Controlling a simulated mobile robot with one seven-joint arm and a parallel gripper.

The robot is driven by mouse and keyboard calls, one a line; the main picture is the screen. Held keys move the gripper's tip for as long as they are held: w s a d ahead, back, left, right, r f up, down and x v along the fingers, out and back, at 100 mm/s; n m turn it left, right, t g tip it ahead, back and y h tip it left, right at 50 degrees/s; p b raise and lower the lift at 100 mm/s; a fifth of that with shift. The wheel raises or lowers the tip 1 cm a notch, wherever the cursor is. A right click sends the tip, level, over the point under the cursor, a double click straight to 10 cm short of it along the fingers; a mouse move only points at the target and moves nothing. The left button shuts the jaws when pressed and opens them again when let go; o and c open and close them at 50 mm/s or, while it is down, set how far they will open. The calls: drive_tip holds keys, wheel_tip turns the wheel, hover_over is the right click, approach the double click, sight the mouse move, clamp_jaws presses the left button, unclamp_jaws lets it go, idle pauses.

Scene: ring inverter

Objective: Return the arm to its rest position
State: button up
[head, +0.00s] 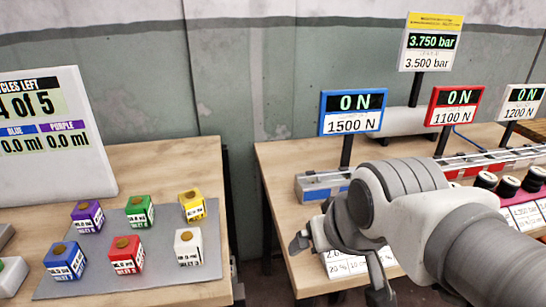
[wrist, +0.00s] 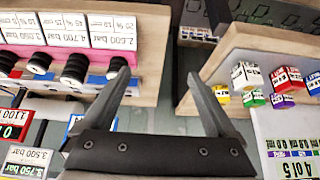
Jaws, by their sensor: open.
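My arm (head: 455,235) reaches in from the lower right of the head view. My gripper (head: 338,268) is at the front left corner of the right table, with its fingers spread. In the wrist view my gripper (wrist: 158,82) also shows its two dark fingers wide apart, with nothing between them. Behind the fingers there is the gap between the two tables. I cannot tell how high the fingers are above the tabletop.
The left table (head: 215,290) holds a grey mat (head: 160,250) with several coloured cubes and a white sign (head: 60,150). The right table (head: 290,165) carries force displays, including a blue one (head: 352,112) and a red one (head: 453,106), plus black knobs (head: 507,187). A gap separates the tables.

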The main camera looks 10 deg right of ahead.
drive_tip(key=s, duration=0.1)
drive_tip(key=s+d+g, duration=0.1)
drive_tip(key=s, duration=0.1)
drive_tip(key=shift+s+d+r+m, duration=0.15)
drive_tip(key=shift+d+m, duration=0.05)
drive_tip(key=shift+m, duration=0.1)
wheel_tip(320, 180, up, 20)
drive_tip(key=p, duration=2)
drive_tip(key=shift+r, duration=0.15)
